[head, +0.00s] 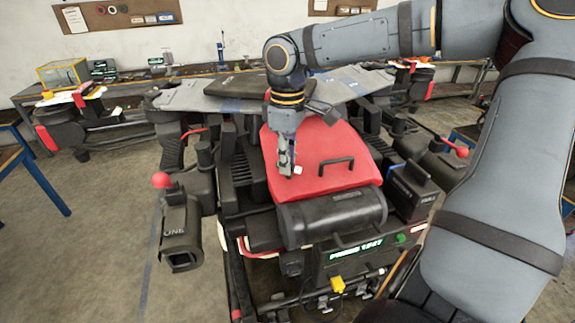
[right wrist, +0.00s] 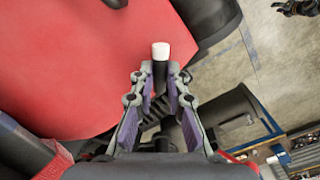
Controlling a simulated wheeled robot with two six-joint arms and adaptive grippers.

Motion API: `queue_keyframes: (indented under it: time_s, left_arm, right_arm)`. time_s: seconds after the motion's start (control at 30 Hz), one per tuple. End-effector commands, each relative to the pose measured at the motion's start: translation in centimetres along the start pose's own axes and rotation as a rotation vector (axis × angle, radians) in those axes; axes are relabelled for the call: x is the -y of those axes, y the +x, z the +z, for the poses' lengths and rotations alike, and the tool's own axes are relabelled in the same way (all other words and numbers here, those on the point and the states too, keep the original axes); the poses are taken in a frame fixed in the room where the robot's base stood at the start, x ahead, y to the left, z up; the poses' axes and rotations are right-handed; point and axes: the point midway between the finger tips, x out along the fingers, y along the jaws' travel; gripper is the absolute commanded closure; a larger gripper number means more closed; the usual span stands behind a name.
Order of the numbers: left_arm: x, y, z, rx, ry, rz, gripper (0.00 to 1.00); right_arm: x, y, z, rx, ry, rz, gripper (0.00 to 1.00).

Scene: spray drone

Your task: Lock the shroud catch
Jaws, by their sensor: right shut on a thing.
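The red shroud (head: 310,150) lies over the middle of the drone, with a black handle on top. It also fills the upper left of the right wrist view (right wrist: 70,60). My right gripper (head: 286,168) points down at the shroud's left part. In the right wrist view its two fingers (right wrist: 160,80) are shut on a small dark lever with a white tip (right wrist: 161,50), which looks like the shroud catch. The white tip also shows beside the fingertips in the head view (head: 297,170). The lever's base is hidden by the fingers. My left gripper is not in view.
A black cylinder (head: 330,215) lies in front of the shroud, above a panel with a lit green display (head: 356,248). Nozzle pods with red knobs (head: 161,180) flank the drone. Workbenches stand along the back wall.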

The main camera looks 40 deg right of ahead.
Motion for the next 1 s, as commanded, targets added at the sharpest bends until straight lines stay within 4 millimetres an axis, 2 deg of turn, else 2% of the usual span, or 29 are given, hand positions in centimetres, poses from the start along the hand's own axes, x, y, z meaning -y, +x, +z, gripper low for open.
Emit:
queue_keyframes:
  time_s: [0.07,0.3,0.37,0.47,0.63,0.67,0.83,1.0]
  left_arm:
    - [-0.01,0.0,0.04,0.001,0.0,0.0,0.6]
    - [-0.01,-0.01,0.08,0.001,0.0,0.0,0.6]
    - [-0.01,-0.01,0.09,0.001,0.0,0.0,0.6]
    - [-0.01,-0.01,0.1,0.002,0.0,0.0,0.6]
    - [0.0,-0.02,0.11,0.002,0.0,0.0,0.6]
    - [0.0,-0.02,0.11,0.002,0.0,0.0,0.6]
    - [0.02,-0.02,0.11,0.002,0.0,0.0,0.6]
    - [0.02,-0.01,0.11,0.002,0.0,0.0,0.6]
  right_arm:
    - [0.02,0.02,0.11,0.005,-0.067,0.0,1.0]
    - [-0.01,0.01,0.1,0.005,-0.537,0.0,1.0]
    - [-0.02,0.0,0.1,0.005,-0.619,0.0,1.0]
    - [-0.04,-0.02,0.09,0.005,-0.686,0.001,1.0]
    - [-0.07,-0.04,0.07,0.004,-0.693,0.002,1.0]
    - [-0.08,-0.05,0.07,0.004,-0.693,0.002,0.84]
    - [-0.06,-0.04,0.04,0.003,-0.691,0.001,0.61]
    - [-0.03,-0.02,0.03,0.002,-0.69,0.001,0.59]
